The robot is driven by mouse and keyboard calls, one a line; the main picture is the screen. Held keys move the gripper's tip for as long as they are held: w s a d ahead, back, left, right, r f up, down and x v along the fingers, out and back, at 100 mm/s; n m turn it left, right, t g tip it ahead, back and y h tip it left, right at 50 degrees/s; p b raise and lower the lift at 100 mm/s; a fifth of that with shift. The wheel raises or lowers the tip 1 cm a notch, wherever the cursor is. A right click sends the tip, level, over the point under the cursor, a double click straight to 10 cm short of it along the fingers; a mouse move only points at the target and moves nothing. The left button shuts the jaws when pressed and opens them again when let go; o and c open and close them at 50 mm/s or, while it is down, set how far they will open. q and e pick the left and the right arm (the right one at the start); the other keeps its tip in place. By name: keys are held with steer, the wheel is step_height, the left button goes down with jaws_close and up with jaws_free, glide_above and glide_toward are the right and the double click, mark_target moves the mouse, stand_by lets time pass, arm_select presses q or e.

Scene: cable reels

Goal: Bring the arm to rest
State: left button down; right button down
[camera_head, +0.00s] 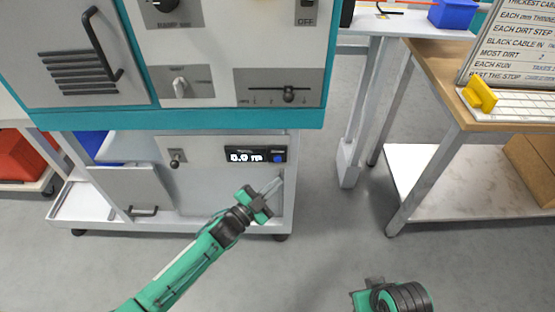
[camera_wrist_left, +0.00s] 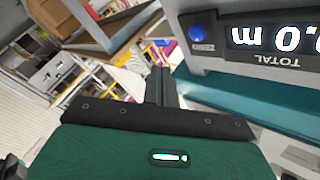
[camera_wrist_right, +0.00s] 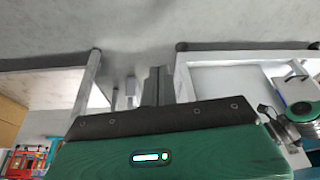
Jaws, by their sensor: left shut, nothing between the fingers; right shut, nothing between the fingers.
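My left gripper (camera_head: 272,188) is shut and empty. It is in front of the lower part of the teal and grey machine (camera_head: 225,118), just below the small display (camera_head: 256,154). In the left wrist view its closed fingers (camera_wrist_left: 161,84) point past the machine, and the display (camera_wrist_left: 275,35) with its blue button is close by. My right arm (camera_head: 392,297) shows only in part at the bottom edge of the head view. In the right wrist view the right gripper's fingers (camera_wrist_right: 157,85) are together, with nothing between them, over grey floor.
A wooden-topped workbench (camera_head: 425,62) with a white board (camera_head: 515,45) and a yellow object (camera_head: 479,95) stands at the right. A blue box (camera_head: 453,13) sits on a white table at the back. A red bin (camera_head: 20,157) is at far left. Floor between machine and bench is clear.

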stand_by(0.6)
